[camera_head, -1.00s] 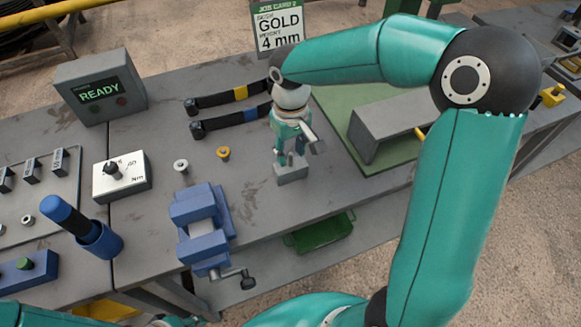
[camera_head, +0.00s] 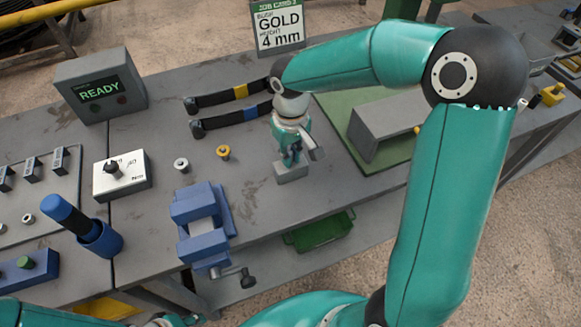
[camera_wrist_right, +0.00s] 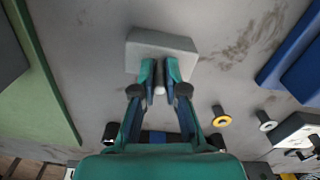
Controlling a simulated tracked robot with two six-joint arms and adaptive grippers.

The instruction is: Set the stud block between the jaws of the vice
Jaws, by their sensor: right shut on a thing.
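The stud block (camera_head: 292,173) is a small light grey block on the bench top, right of the vice. My right gripper (camera_head: 289,160) points down over it with its fingers shut on the block's stud. In the right wrist view the block (camera_wrist_right: 165,46) lies just beyond the fingertips (camera_wrist_right: 160,74), and the fingers mostly hide the stud. The blue vice (camera_head: 203,245) stands at the bench's front edge, with a gap between its jaws and nothing seen in it.
A grey block on a green mat (camera_head: 352,119) is to the right. The bench between block and vice is clear.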

